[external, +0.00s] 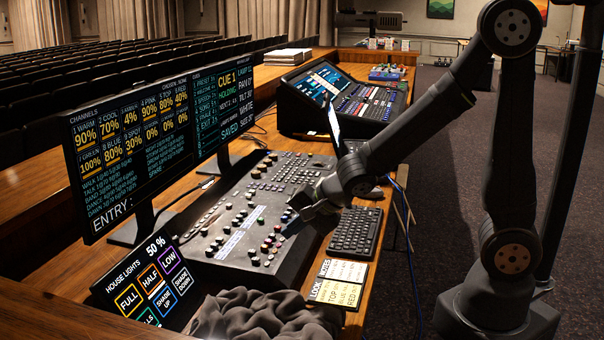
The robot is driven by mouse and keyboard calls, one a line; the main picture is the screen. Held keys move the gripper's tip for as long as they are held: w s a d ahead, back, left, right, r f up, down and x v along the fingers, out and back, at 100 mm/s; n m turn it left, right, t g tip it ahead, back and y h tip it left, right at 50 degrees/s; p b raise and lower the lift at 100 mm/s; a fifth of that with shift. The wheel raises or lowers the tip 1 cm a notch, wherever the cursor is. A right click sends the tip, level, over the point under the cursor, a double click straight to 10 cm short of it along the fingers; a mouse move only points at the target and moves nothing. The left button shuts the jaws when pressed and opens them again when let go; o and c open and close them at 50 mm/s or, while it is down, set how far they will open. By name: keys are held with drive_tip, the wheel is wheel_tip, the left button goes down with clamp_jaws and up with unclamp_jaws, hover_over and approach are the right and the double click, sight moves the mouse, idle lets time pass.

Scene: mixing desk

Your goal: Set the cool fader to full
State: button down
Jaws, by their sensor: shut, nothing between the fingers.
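The mixing desk (225,225) is a dark sloped console with rows of small knobs, keys and faders on the wooden desk. I cannot single out the cool fader at this size, and my arm hides part of the panel. The left monitor (130,145) lists channels, and its second one, which seems to read COOL, shows 70%. My gripper (287,233) is shut and empty, pointing down at the right part of the console. I cannot tell whether its tips touch a control.
A keyboard (355,232) and a notes card (340,282) lie right of the console. A house lights touch panel (150,285) and dark crumpled cloth (262,318) are in front.

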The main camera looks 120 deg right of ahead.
sight(255, 254)
drive_tip(key=shift+t, duration=0.5)
drive_tip(key=shift+s+d+x, duration=0.1)
drive_tip(key=shift+s+x, duration=0.05)
drive_tip(key=shift+x, duration=2.1)
drive_tip(key=shift+s+d+x, duration=0.15)
drive_tip(key=shift+x, duration=2.15)
drive_tip(key=shift+w, duration=0.1)
drive_tip(key=w+d, duration=0.3)
drive_tip(key=shift+w+d, duration=0.1)
drive_tip(key=shift+d, duration=0.1)
drive_tip(key=shift+v, duration=4.95)
drive_tip(key=shift+a+f, duration=0.1)
drive_tip(key=shift+f, duration=0.05)
